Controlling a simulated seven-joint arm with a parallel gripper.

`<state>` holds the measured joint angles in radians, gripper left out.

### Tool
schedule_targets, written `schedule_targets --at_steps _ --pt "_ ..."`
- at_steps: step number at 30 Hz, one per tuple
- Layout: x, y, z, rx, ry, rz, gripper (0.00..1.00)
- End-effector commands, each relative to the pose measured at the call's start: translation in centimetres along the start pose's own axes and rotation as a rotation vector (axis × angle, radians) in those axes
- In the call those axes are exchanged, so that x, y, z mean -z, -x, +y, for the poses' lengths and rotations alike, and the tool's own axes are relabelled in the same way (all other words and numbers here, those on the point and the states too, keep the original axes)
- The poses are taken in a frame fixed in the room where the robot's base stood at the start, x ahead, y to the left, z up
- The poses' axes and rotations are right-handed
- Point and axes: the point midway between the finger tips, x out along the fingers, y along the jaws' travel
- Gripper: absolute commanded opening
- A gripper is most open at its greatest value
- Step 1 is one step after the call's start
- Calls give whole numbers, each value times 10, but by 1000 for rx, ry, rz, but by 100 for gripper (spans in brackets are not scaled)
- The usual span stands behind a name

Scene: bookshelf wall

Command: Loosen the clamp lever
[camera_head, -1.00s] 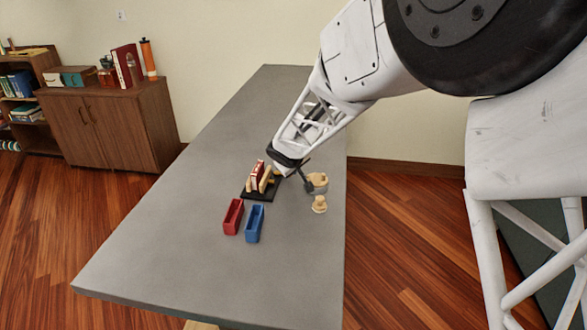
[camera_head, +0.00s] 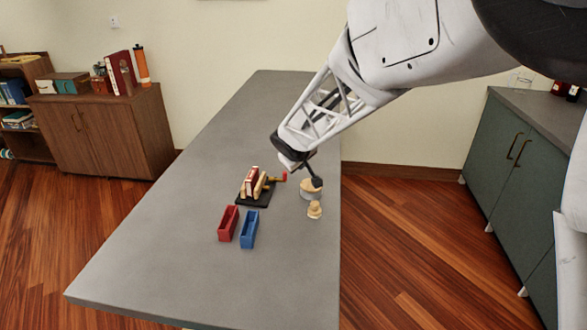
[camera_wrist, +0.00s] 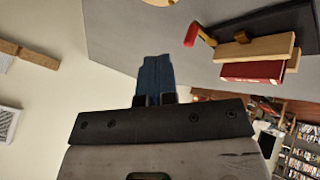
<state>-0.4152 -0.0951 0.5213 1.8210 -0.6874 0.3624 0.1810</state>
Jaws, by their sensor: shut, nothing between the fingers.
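The clamp (camera_head: 255,193) stands on a black base on the grey table, with pale wooden jaws around a red book (camera_head: 251,180). Its red lever (camera_head: 280,177) sticks out from the right side. In the wrist view the red lever (camera_wrist: 194,34) is at upper middle, beside the wooden jaw (camera_wrist: 255,48). My gripper (camera_head: 317,183) is right of the lever, apart from it, and overlaps the bowl in the picture. In the wrist view my gripper's dark blue fingers (camera_wrist: 155,78) are together, left of and below the lever, with nothing visible between them.
A pale wooden-topped bowl (camera_head: 310,194) and a small wooden knob-like piece (camera_head: 314,210) stand right of the clamp near the table's right edge. A red tray (camera_head: 228,224) and a blue tray (camera_head: 249,229) lie in front. The table's far and left parts are clear.

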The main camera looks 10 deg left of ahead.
Motion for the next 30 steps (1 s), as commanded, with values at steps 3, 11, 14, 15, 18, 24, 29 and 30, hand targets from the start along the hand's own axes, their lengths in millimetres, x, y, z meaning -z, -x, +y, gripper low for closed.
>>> schedule_targets --at_steps 3,11,14,15,18,24,29,30 --pt "-2 12 7 -1 -2 2 0" --pt "-5 21 11 0 -1 0 0" --pt "-5 21 11 0 -1 0 0" --pt "-5 21 11 0 -1 0 0" --pt "-5 21 11 0 -1 1 0" --pt "-10 26 15 -3 -12 -6 0" --pt "-29 46 28 -9 -55 -30 0" --pt "-37 52 33 -11 -71 -41 0"
